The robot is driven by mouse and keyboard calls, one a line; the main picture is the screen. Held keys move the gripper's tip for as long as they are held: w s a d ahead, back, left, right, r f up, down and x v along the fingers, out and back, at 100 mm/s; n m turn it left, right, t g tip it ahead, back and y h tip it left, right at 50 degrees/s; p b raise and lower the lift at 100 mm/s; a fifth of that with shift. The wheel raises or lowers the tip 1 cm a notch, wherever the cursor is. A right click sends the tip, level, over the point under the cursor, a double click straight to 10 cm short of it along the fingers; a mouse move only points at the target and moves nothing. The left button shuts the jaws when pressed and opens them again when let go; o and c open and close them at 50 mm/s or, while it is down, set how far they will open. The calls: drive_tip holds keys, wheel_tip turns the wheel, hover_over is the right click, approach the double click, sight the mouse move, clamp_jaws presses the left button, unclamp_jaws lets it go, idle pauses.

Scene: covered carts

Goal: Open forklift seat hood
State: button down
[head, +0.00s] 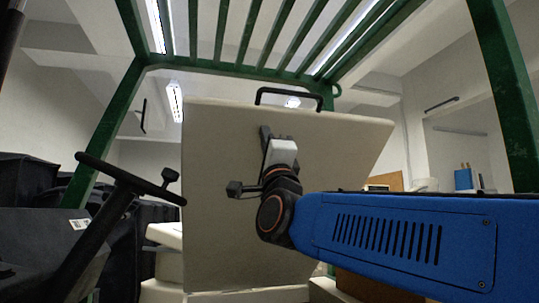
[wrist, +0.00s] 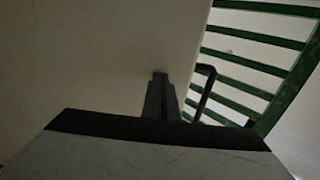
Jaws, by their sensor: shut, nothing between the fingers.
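The seat hood (head: 225,170) is a large beige panel that stands steeply upright in the middle of the head view, below the green overhead guard. Its black bar handle (head: 290,92) is on the top edge. The hood fills much of the wrist view (wrist: 110,60), with the handle (wrist: 207,90) right of the fingers. My gripper (head: 266,132) is in front of the hood's face, below the handle and apart from it. Its fingers (wrist: 160,80) are together and empty. I cannot tell whether the fingertips touch the panel.
The green overhead guard (head: 240,70) spans the top, with posts on both sides. A black steering wheel (head: 125,180) on its column stands left of the hood. Dark covered carts (head: 25,180) stand at the far left. A blue object (head: 463,179) sits at the right background.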

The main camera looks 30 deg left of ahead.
drive_tip(key=shift+g, duration=0.7)
drive_tip(key=x, duration=0.5)
drive_tip(key=r+x, duration=0.1)
drive_tip(key=x, duration=0.2)
drive_tip(key=shift+s+d, duration=0.2)
drive_tip(key=shift+s, duration=0.05)
